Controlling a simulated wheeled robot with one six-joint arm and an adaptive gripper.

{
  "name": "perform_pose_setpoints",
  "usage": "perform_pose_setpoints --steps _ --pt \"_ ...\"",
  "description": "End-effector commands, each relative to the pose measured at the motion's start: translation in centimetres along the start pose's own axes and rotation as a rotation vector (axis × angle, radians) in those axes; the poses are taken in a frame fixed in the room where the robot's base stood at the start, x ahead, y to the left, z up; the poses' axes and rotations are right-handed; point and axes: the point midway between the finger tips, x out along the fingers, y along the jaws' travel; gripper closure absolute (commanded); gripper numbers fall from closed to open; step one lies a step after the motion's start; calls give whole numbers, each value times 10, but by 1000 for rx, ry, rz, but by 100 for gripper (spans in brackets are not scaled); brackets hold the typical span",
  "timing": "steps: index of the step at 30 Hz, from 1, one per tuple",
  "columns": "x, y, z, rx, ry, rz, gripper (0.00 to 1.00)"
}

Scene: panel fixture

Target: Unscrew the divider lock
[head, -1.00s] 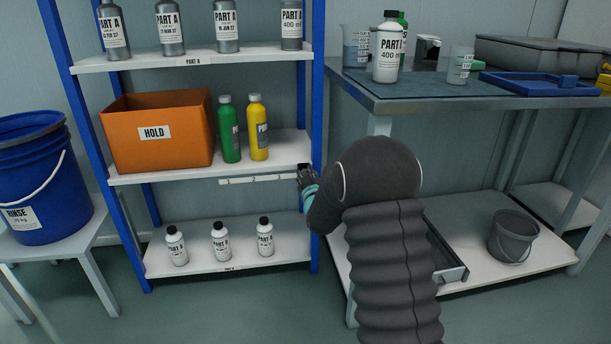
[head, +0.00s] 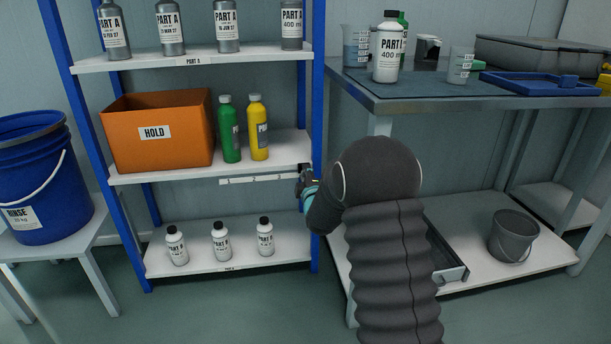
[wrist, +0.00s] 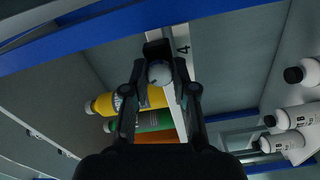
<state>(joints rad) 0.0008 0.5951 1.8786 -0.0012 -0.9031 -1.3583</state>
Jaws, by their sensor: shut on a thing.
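The divider lock (wrist: 159,73), a round grey knob, shows in the wrist view in front of a dark block (wrist: 157,48) on the white numbered strip (wrist: 181,45). My gripper (wrist: 160,82) is shut on the knob, with one finger on each side of it. In the head view, my gripper (head: 303,186) is at the right end of the numbered strip (head: 258,180), under the middle shelf beside the blue post. The knob is hidden there by my gripper and arm.
On the middle shelf (head: 190,174) stand an orange HOLD box (head: 160,133), a green bottle (head: 229,130) and a yellow bottle (head: 258,128). Small white bottles (head: 221,240) stand on the shelf below. The blue post (head: 317,120) and a workbench (head: 420,102) are close by on the right.

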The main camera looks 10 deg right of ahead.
Motion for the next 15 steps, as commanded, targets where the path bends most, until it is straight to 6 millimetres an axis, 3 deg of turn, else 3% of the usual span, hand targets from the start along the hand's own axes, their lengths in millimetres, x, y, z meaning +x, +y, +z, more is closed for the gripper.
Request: perform_pose_setpoints --steps 15 --pt "0 -1 0 -489 1 0 100"
